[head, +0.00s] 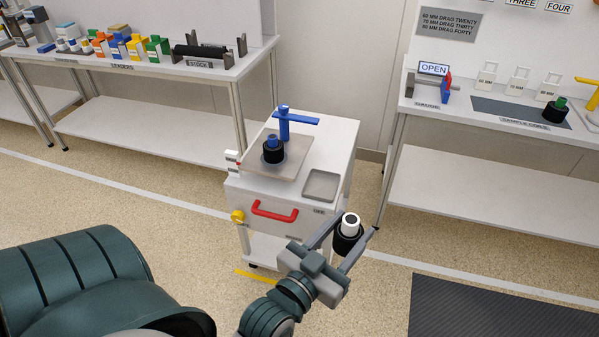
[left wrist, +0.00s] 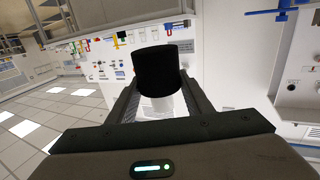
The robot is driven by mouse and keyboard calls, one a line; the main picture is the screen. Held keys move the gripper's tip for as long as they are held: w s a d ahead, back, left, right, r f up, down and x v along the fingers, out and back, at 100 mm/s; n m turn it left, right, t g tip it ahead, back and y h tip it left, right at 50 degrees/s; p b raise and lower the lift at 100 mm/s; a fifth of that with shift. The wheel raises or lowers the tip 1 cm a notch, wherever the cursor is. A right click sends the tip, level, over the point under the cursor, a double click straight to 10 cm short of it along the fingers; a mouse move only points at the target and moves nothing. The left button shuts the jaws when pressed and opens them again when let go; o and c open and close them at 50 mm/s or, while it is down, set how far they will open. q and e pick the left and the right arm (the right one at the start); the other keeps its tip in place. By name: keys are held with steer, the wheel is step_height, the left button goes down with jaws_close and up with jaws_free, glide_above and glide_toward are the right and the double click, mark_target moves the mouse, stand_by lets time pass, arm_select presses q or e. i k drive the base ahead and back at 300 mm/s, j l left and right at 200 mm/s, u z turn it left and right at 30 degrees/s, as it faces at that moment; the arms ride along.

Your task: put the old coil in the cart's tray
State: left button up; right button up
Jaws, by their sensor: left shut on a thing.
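My left gripper (head: 355,226) is shut on a black coil with a white core (head: 347,243). It holds the coil in the air in front of the cart (head: 261,190), at its right front corner. In the left wrist view the black coil (left wrist: 158,70) sits between the two fingers, with its white core end towards the palm. The cart's tray (head: 321,185) is a shallow grey recess at the right of the cart top, and it looks empty. The coil is apart from the tray. My right gripper is not in view.
Another black coil with a blue core (head: 273,151) stands on a plate (head: 292,165) on the cart, beside a blue post with an arm (head: 298,120). The cart has a red handle (head: 274,211). Benches stand behind left and at right; floor between is clear.

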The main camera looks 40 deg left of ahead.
mark_target(322, 186)
steer(key=i+l+u, duration=0.1)
steer(key=i+u, duration=0.15)
steer(key=u, duration=0.2)
steer(key=i+l+u, duration=0.2)
steer(key=u, duration=0.25)
steer(key=i+l+u, duration=0.25)
steer(key=u, duration=0.15)
steer(key=i+l+u, duration=0.4)
steer(key=l+u, duration=0.2)
